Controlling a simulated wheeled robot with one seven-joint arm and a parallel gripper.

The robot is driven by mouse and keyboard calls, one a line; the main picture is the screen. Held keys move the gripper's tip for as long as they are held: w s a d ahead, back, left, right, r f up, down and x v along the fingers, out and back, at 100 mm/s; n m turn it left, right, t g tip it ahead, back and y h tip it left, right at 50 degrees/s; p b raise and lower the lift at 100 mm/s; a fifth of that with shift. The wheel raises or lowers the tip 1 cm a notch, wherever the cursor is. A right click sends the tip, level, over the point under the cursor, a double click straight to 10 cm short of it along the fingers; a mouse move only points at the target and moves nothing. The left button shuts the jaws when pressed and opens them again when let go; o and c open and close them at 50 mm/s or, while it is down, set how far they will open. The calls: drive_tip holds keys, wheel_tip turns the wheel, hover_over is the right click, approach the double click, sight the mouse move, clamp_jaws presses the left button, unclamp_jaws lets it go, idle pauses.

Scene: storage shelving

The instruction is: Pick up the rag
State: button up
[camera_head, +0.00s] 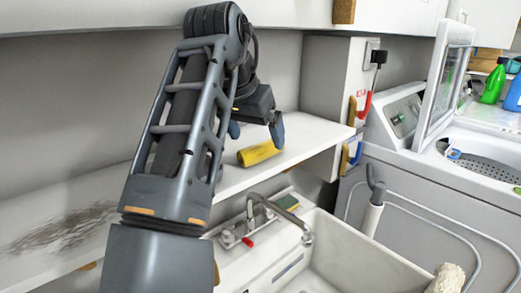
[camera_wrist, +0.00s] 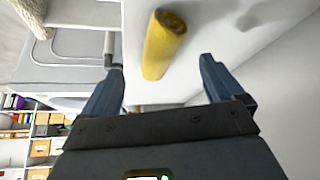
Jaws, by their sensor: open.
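The rag looks like a yellow rolled cloth (camera_head: 258,152) lying on the white shelf (camera_head: 305,133) above the sink. In the wrist view the yellow roll (camera_wrist: 163,42) lies ahead of the fingertips, roughly between their lines. My gripper (camera_head: 256,130) is open and empty just above and beside the roll in the head view. Its two blue-grey fingers show apart in the wrist view (camera_wrist: 162,68), with the near end of the roll close to the gap. I cannot tell whether either finger touches it.
A white sink (camera_head: 345,255) with a metal faucet (camera_head: 272,208) is below the shelf. A washing machine (camera_head: 440,170) with its lid raised stands at the right. A wall and an overhead cabinet (camera_head: 270,14) bound the shelf. The shelf's left part has a dark stain (camera_head: 65,230).

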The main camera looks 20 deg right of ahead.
sight(259, 145)
drive_tip(key=x, duration=0.4)
drive_tip(key=shift+f, duration=0.15)
drive_tip(key=c, duration=1.4)
